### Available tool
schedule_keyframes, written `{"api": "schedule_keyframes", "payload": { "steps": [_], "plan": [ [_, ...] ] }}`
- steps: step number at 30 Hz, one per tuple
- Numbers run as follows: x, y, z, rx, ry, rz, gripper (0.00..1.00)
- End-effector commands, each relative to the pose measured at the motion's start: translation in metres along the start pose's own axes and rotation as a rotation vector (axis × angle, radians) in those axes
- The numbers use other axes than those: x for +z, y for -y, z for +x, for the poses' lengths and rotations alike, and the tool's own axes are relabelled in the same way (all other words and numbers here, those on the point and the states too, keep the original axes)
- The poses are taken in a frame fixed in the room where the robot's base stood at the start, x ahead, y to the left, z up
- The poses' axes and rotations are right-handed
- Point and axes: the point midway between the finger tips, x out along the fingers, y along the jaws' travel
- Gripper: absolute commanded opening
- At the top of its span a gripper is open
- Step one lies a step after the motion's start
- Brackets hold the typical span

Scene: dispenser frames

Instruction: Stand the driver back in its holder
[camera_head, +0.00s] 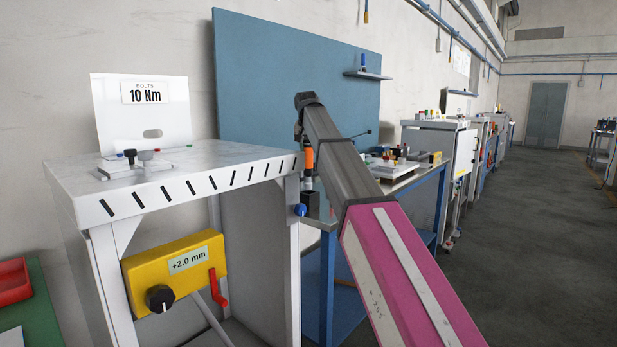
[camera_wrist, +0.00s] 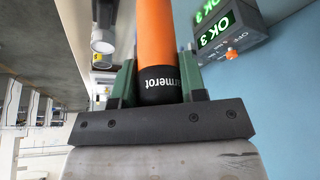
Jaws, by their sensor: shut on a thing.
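The driver (camera_wrist: 158,35) is orange with a black end cap that carries white lettering. In the wrist view my gripper (camera_wrist: 157,82) is shut on it, with a green finger on each side of the body near the cap. In the head view the driver's orange body (camera_head: 309,158) shows upright just left of my arm, with a dark lower part. A black block (camera_head: 311,204), which looks like the holder, sits below it on a grey bracket. I cannot tell whether the driver's lower end touches it or is inside. My gripper is mostly hidden behind my arm in the head view.
A white bench (camera_head: 170,168) with a 10 Nm sign (camera_head: 145,94) stands left of the driver. A yellow +2.0 mm box (camera_head: 170,272) hangs below its top. A blue panel (camera_head: 270,75) rises behind. A dark controller (camera_wrist: 233,38) reading OK 3 is right of the driver.

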Motion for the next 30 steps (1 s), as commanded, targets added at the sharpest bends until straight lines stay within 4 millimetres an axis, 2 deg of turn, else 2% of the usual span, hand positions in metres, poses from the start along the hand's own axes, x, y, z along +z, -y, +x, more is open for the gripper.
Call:
{"api": "schedule_keyframes", "payload": {
  "steps": [3,11,17,29,30],
  "plan": [
    [0.01,-0.001,0.02,0.0,0.001,0.0,0.06],
    [0.018,-0.001,0.041,0.0,0.0,0.0,0.06],
    [0.027,-0.001,0.064,0.0,0.0,-0.001,0.06],
    [0.028,0.0,0.068,0.0,0.0,0.0,0.06],
    [0.028,0.0,0.068,0.0,0.0,0.0,0.48]
  ]
}}
